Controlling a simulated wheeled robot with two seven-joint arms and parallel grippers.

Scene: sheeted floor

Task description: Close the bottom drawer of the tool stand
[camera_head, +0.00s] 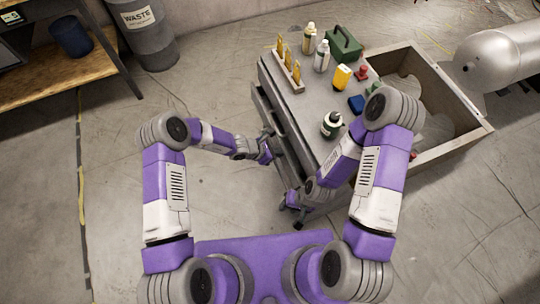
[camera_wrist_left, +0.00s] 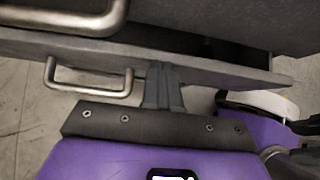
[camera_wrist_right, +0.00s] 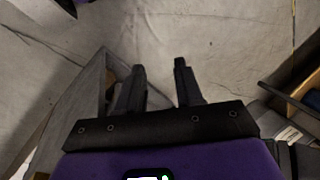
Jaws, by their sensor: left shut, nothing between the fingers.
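The tool stand (camera_head: 300,105) is a grey cabinet right of centre in the head view, its drawer side facing my arms. A drawer (camera_head: 262,103) stands out from that side, with a dark gap behind its front. In the left wrist view a grey drawer front (camera_wrist_left: 215,68) crosses the picture with a metal handle (camera_wrist_left: 92,93) below; a larger handle (camera_wrist_left: 70,24) shows above. My left gripper (camera_head: 277,150) is shut and empty, its fingertips (camera_wrist_left: 161,70) at the drawer front beside the lower handle; contact is unclear. My right gripper (camera_head: 288,208) is open and empty near the stand's front corner, fingertips apart (camera_wrist_right: 160,70).
Bottles (camera_head: 321,56), a green box (camera_head: 344,44) and a yellow holder (camera_head: 288,68) sit on the stand's top. An open wooden crate (camera_head: 470,121) is to its right, beside a metal tank (camera_head: 500,58).

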